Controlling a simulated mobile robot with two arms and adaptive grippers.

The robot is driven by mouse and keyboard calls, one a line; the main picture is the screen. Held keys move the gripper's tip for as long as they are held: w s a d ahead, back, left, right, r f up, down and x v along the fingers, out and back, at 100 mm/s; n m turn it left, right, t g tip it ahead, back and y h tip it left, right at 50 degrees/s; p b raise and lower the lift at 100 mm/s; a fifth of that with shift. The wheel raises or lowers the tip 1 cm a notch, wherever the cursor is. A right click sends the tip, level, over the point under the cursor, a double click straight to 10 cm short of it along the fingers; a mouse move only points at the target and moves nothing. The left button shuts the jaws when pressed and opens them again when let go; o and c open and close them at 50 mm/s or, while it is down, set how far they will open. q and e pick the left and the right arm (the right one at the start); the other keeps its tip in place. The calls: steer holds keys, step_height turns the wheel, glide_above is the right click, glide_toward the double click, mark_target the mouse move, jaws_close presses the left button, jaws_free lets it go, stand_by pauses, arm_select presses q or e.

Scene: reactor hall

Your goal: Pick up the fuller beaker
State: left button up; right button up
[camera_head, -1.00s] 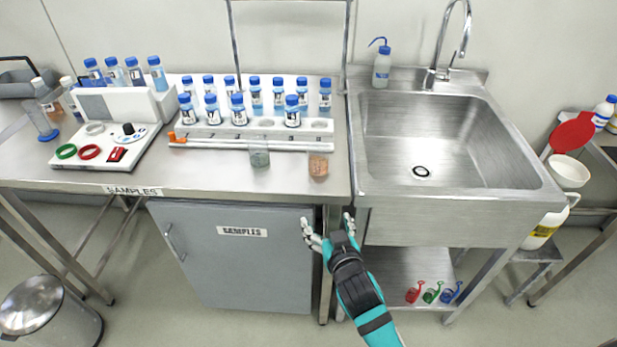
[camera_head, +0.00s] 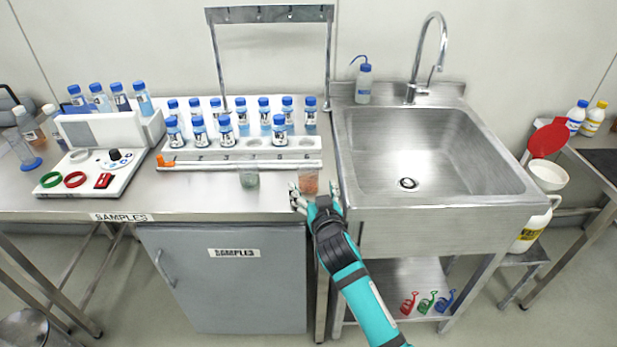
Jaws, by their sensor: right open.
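The fill levels are too small to compare surely. My right gripper (camera_head: 314,190) is open at the bench's front edge, with its fingers spread at either side of the orange-brown beaker in the picture. The gripper partly overlaps that beaker's lower part, and I cannot tell whether they touch. My left gripper is not in view.
A white rack (camera_head: 290,145) with several blue-capped bottles stands behind the beakers, with a white rod (camera_head: 270,164) along its front. A control panel (camera_head: 128,178) is at the left. The sink (camera_head: 408,150) adjoins the bench at the right.

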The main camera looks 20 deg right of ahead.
mark_target(311, 173)
steer(key=w, duration=0.3)
steer(key=w+f, duration=0.1)
steer(key=w, duration=0.1)
steer(key=shift+w+d, duration=0.2)
steer(key=shift+w, duration=0.1)
steer(key=shift+r, duration=0.1)
steer(key=shift+c, duration=1)
steer(key=c, duration=1.2)
steer(key=shift+o, duration=0.2)
steer(key=shift+r, duration=0.15)
steer(key=shift+r, duration=1.7)
steer(key=s, duration=0.5)
steer(key=s+d+r+b, duration=0.1)
steer(key=s, duration=0.4)
steer(key=s+d, duration=0.1)
steer(key=s, duration=0.4)
steer(key=shift+s+r, duration=0.15)
steer(key=shift+s, duration=0.25)
